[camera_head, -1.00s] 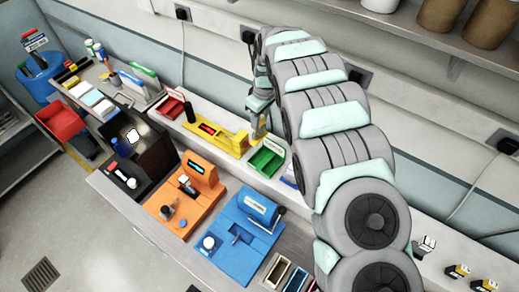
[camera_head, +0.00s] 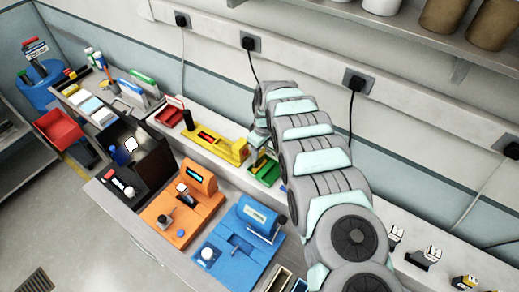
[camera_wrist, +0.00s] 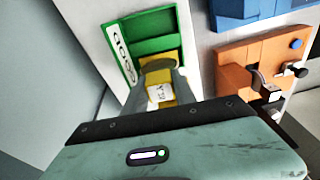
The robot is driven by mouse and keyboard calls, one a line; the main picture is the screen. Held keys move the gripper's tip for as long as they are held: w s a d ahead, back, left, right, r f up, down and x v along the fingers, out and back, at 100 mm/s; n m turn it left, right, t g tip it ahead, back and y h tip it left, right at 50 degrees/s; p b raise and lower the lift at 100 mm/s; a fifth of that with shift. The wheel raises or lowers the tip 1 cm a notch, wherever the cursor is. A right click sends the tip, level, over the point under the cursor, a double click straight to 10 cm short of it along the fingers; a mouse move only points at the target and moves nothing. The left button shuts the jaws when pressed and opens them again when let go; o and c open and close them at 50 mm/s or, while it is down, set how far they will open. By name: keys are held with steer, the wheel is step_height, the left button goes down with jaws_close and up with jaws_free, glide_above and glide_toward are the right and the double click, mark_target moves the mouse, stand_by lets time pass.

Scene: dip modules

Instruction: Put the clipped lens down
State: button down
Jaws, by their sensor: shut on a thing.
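My gripper (camera_wrist: 157,72) is shut on a small yellow piece with a white, marked face, the clipped lens (camera_wrist: 159,90). My fingers hide part of it, and the lens itself cannot be made out. In the wrist view it is held over the green tray (camera_wrist: 149,20), near the tray's open inside. The tray has a white label with dark lettering along one side. In the head view my gripper (camera_head: 260,152) is at the green tray (camera_head: 268,177). Whether the piece touches the tray floor cannot be told.
A yellow fixture (camera_head: 216,138) stands just left of the green tray, and a red tray (camera_head: 170,113) farther left. The orange machine (camera_head: 190,205) and the blue machine (camera_head: 240,238) stand in front. The wall is close behind.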

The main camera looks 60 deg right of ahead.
steer(key=shift+f, duration=0.15)
steer(key=c, duration=1)
jaws_free()
steer(key=shift+d+r, duration=0.1)
steer(key=shift+r, duration=0.65)
steer(key=r, duration=0.3)
steer(key=r+p, duration=0.1)
steer(key=r, duration=0.2)
steer(key=s+r, duration=0.1)
steer(key=r, duration=0.2)
steer(key=shift+s+r+p, duration=0.1)
steer(key=shift+p, duration=0.3)
steer(key=shift+s+a+r+p, duration=0.1)
steer(key=shift+a+r+p, duration=0.1)
steer(key=shift+r+p, duration=0.8)
steer(key=shift+f, duration=0.2)
